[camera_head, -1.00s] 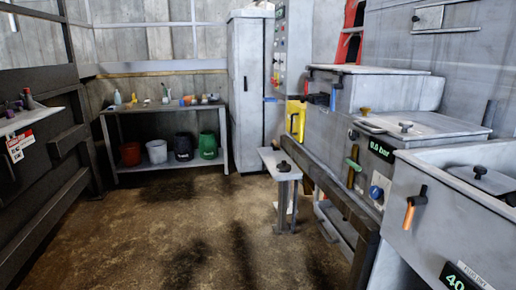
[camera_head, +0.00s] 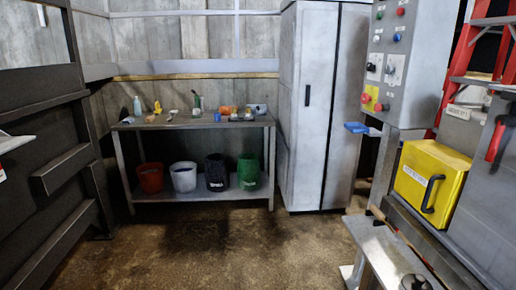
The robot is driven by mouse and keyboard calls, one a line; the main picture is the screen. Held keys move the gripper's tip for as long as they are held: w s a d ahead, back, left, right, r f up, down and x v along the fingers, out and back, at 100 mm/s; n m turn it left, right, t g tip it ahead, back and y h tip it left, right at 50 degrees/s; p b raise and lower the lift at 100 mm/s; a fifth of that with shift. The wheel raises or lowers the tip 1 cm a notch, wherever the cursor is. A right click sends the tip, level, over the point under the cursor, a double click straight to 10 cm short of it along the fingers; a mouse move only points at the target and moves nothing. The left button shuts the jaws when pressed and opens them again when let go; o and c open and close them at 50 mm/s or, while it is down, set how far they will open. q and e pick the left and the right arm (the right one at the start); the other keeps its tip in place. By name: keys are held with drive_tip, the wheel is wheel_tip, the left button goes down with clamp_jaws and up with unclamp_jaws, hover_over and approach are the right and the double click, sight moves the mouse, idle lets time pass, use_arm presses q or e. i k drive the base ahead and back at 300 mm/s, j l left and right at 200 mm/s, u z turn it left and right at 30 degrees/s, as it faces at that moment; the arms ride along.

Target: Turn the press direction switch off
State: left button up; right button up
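A grey control panel (camera_head: 412,62) stands at the right of the tall cabinet, mounted upright and facing left. It carries colored buttons and two dark rotary switches, one on the left (camera_head: 374,66) and one on the right (camera_head: 393,70). A red knob on a yellow plate (camera_head: 367,98) sits lower on the panel. The labels are too small to read, so I cannot tell which switch is the press direction switch or how it is set. Neither of my grippers is in view.
A grey cabinet (camera_head: 318,110) stands left of the panel. A workbench (camera_head: 195,123) with buckets under it is at the back. A yellow box (camera_head: 432,182) and a low grey stand (camera_head: 385,255) are at the right. The brown floor (camera_head: 225,240) ahead is clear.

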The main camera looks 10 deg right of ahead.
sight(369, 66)
drive_tip(key=i, duration=0.9)
drive_tip(key=i+j+z, duration=0.1)
drive_tip(key=i, duration=0.8)
